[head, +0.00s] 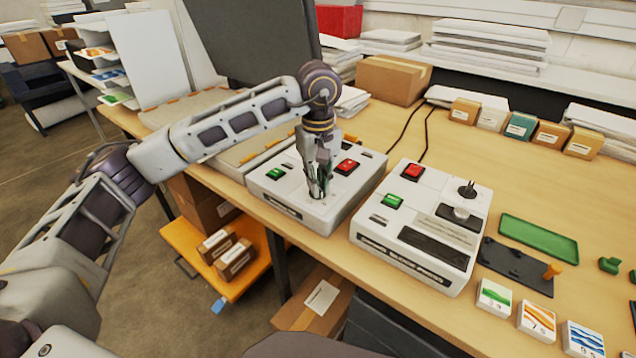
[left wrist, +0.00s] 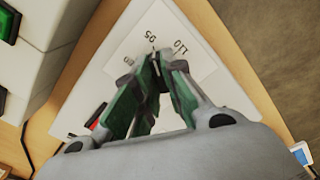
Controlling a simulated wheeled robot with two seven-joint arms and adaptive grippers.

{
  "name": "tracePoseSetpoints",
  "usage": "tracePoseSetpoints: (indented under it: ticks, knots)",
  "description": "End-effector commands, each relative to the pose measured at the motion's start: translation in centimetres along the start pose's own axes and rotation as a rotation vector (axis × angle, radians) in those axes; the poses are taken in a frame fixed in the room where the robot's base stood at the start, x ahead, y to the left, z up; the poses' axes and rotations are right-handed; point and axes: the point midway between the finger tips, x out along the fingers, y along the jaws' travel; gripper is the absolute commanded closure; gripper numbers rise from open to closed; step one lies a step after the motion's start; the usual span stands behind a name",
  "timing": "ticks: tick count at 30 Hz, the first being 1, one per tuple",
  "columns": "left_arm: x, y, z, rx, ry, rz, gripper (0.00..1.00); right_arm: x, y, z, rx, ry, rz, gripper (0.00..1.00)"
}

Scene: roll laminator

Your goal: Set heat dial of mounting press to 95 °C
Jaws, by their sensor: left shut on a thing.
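The white control box (head: 290,207) stands near the table's front edge, with a green button (head: 275,174), a red button (head: 347,166) and a front label too small to read. My left gripper (head: 316,190) points down onto its top and is shut on the dark heat dial (left wrist: 157,66). The fingers hide most of the dial. I cannot tell where the dial's pointer stands. My right gripper is out of view.
A second white box (head: 420,222) with red and green buttons, a small lever and a knob stands close on the right. A green tray (head: 538,239), sample cards (head: 537,318) and small cartons (head: 520,126) lie farther right. A dark panel (head: 250,40) rises behind.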

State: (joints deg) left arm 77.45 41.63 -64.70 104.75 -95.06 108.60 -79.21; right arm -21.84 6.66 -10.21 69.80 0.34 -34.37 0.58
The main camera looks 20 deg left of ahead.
Motion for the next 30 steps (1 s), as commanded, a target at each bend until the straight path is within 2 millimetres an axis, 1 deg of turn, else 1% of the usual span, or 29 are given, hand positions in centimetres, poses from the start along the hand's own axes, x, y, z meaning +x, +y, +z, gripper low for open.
tracePoseSetpoints:
  ticks: [1, 13, 14, 18, 19, 30]
  knots:
    - [-0.23, 0.05, -0.15, 0.002, 0.004, 0.005, 1.0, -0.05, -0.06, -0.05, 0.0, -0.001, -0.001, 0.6]
    - [-0.27, 0.05, -0.16, 0.007, 0.004, 0.005, 1.0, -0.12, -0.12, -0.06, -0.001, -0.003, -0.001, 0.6]
    - [-0.27, 0.05, -0.16, 0.007, 0.004, 0.005, 0.87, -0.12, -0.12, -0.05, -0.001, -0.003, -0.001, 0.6]
    - [-0.2, 0.04, -0.12, 0.008, 0.003, 0.004, 0.69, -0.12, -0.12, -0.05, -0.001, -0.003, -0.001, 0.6]
    - [-0.18, 0.03, -0.1, 0.008, 0.003, 0.003, 0.67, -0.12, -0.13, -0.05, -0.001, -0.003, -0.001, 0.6]
    - [-0.18, 0.02, -0.03, 0.009, 0.001, 0.001, 0.67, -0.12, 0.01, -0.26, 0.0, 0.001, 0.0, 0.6]
